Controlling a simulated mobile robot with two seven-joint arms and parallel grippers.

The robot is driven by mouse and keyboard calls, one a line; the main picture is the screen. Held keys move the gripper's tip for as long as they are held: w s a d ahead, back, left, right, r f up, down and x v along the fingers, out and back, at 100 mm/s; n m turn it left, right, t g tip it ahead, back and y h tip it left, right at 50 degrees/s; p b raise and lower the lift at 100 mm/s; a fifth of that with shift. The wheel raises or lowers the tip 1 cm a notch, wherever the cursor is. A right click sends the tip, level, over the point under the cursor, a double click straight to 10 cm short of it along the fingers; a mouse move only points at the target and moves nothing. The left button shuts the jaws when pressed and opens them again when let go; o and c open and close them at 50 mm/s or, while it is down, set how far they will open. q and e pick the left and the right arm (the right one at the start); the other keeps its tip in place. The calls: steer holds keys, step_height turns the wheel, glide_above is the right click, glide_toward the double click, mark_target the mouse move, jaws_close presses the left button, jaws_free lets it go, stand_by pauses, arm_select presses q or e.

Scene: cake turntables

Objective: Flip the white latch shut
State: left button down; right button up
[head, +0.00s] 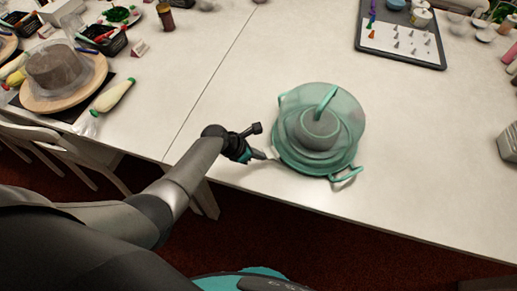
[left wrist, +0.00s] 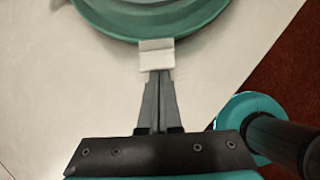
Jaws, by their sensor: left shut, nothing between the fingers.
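The white latch (left wrist: 156,55) is a small pale tab at the rim of a teal cake carrier (left wrist: 150,30), seen in the left wrist view. In the head view the carrier (head: 318,165) stands on the table with a translucent lid and an arched handle on top, and the latch (head: 272,153) shows at its left side. My left gripper (left wrist: 157,75) is shut and empty, its fingertips at the lower edge of the latch, seemingly touching it. In the head view the left gripper (head: 268,155) comes in from the left at the carrier's rim. My right gripper is not in view.
The white table (head: 230,60) is clear around the carrier, and its front edge runs close below it. A dark tray (head: 400,50) with piping tips lies at the back right. A wooden turntable (head: 65,95) with a covered cake stands at the left.

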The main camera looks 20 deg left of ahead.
mark_target(270, 153)
arm_select(q)
steer(key=shift+w+d+r+g+y+p, duration=0.2)
steer(key=shift+r+g+y+p, duration=0.15)
steer(key=shift+p, duration=0.4)
steer(key=shift+w+d+r+g+y+p, duration=0.15)
steer(key=shift+d+r+g+y+p, duration=0.15)
steer(key=shift+p, duration=0.45)
steer(key=shift+w+d+r+g+y+p, duration=0.1)
steer(key=shift+w+r+g+y+p, duration=0.15)
steer(key=shift+g+y+p, duration=0.15)
steer(key=shift+w+d+y, duration=0.2)
steer(key=shift+y, duration=0.15)
steer(key=shift+r, duration=0.1)
steer(key=shift+r+p, duration=0.75)
steer(key=shift+p, duration=0.25)
